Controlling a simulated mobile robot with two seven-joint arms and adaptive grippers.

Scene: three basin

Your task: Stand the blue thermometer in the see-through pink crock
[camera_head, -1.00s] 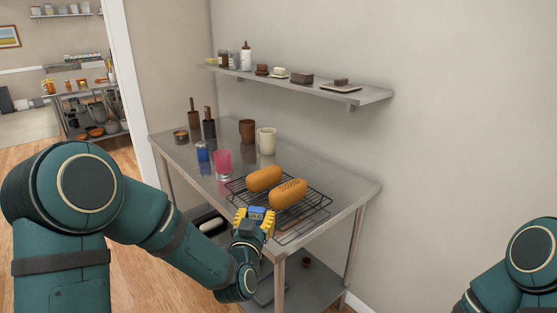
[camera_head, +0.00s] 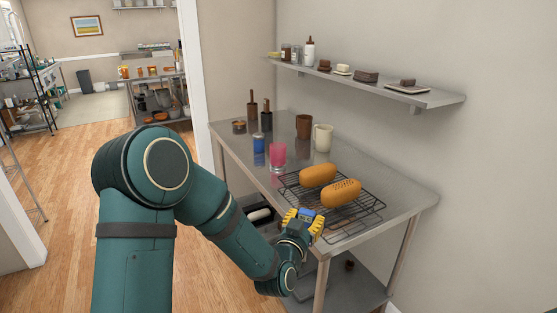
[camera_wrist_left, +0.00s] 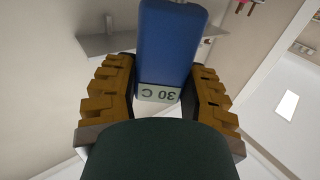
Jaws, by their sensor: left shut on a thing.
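The blue thermometer (camera_wrist_left: 169,45) is between the yellow fingers of my left gripper (camera_wrist_left: 166,88) in the left wrist view, with a pale "30 C" label on its end. In the head view my left gripper (camera_head: 304,222) is shut on it at the table's front edge, beside the wire rack; only a little blue shows there. The see-through pink crock (camera_head: 278,155) stands upright on the metal table, farther back and left of the gripper, apart from it. My right gripper is out of view.
Two bread loaves (camera_head: 341,193) lie on a wire rack (camera_head: 363,221). A blue cup (camera_head: 259,143) stands just left of the crock. A cream mug (camera_head: 323,138) and a brown mug (camera_head: 303,125) stand behind it. A wall shelf (camera_head: 440,97) hangs above the table (camera_head: 412,196).

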